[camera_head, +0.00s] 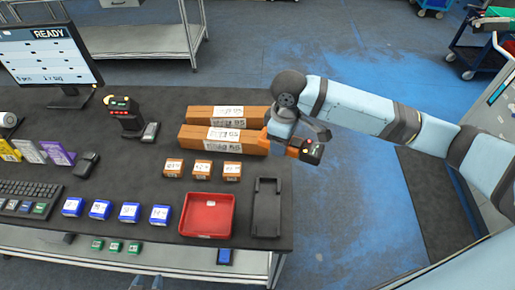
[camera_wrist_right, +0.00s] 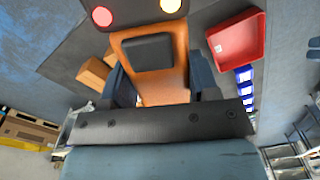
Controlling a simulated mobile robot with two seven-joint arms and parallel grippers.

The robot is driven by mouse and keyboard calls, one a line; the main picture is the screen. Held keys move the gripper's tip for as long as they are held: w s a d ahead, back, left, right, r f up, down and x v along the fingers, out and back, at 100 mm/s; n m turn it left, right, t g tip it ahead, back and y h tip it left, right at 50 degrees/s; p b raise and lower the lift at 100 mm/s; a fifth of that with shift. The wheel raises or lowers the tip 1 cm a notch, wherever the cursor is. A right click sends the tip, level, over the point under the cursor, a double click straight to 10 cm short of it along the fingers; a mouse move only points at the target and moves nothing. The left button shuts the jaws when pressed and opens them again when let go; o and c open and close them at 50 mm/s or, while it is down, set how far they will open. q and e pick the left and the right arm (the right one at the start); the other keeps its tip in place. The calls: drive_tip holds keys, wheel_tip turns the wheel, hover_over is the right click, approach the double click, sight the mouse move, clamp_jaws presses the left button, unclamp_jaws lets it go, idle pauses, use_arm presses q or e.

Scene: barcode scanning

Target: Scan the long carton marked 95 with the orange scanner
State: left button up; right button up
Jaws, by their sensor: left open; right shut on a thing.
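Two long brown cartons lie parallel on the dark table, a back carton (camera_head: 195,112) and a front carton (camera_head: 190,140). Their white labels end in digits too small to read surely, so I cannot tell which is marked 95. My right gripper (camera_head: 292,143) is shut on the orange scanner (camera_head: 306,151), held beside the right end of the front carton. In the right wrist view the orange scanner (camera_wrist_right: 160,80) sits between the fingers, with red and yellow lights at its top. My left gripper (camera_head: 147,283) shows only its fingertips at the bottom edge, apart and empty.
A red tray (camera_head: 207,232) and an empty black cradle (camera_head: 265,225) stand at the table's front right. Small orange boxes (camera_head: 202,169) and blue boxes (camera_head: 130,212) stand in rows. A black scanner (camera_head: 125,118) stands behind. The monitor (camera_head: 48,57) reads READY.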

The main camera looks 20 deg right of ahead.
drive_tip(key=n, duration=0.2)
drive_tip(key=f+n, duration=0.1)
drive_tip(key=n, duration=0.1)
drive_tip(key=shift+w+a, duration=0.3)
drive_tip(key=shift+a, duration=0.05)
drive_tip(key=n, duration=0.2)
drive_tip(key=f+n, duration=0.1)
drive_tip(key=n, duration=0.1)
drive_tip(key=shift+w+a, duration=0.25)
drive_tip(key=shift+a, duration=0.1)
drive_tip(key=w+a+f+n+b, duration=0.1)
drive_tip(key=f+n, duration=0.3)
drive_tip(key=n, duration=0.2)
drive_tip(key=w+a+f+n+b, duration=0.1)
drive_tip(key=f+n+b, duration=0.1)
drive_tip(key=f+n, duration=0.2)
drive_tip(key=w+a+f+n+b, duration=0.1)
drive_tip(key=f+n, duration=0.3)
drive_tip(key=n, duration=0.6)
drive_tip(key=shift+a+b, duration=0.1)
drive_tip(key=shift+b, duration=0.55)
drive_tip(key=shift+f, duration=0.25)
